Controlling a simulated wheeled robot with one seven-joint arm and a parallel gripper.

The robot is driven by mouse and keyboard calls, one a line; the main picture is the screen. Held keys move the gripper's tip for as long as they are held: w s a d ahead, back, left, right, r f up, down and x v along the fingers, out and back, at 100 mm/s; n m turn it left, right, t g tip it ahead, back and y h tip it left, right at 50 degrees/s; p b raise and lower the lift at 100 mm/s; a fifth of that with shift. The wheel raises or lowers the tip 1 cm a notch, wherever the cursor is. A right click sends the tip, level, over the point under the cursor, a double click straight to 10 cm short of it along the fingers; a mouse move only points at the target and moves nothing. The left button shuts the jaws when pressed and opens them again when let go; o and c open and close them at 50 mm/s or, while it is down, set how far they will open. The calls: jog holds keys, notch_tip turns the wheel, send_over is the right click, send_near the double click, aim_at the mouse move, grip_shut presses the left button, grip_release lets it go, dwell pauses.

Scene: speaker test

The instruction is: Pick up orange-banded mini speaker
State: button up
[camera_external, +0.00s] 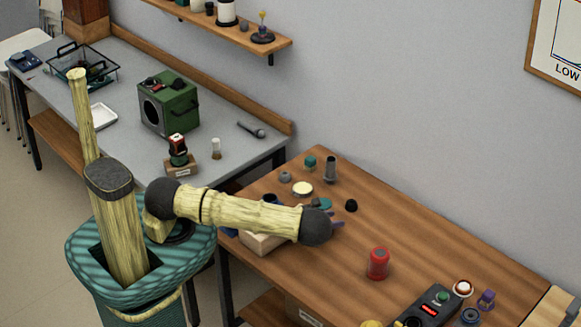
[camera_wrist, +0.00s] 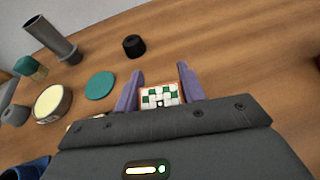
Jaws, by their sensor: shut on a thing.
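My gripper (camera_wrist: 160,88) has its two purple fingers on either side of a small block with a white-and-green checkered face and an orange-brown edge, which I take as the orange-banded mini speaker (camera_wrist: 160,98). The fingers are shut on it. The wooden table shows behind it, and I cannot tell whether it touches the table. In the external view my gripper (camera_external: 337,223) is mostly behind the dark end of my arm, over the wooden table's left part, and the speaker is hidden there.
A teal disc (camera_wrist: 100,85), black cap (camera_wrist: 133,46), cream disc (camera_wrist: 52,102), teal-topped cylinder (camera_wrist: 30,68) and metal cylinder (camera_wrist: 50,38) stand near my gripper. A pale wooden box (camera_external: 262,244) lies under my arm. A red cylinder (camera_external: 378,264) and control box (camera_external: 411,314) stand to the right.

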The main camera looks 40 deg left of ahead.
notch_tip(320, 180, up, 10)
jog(key=shift+b, duration=0.4)
jog(key=shift+d, duration=0.1)
dwell(0.5)
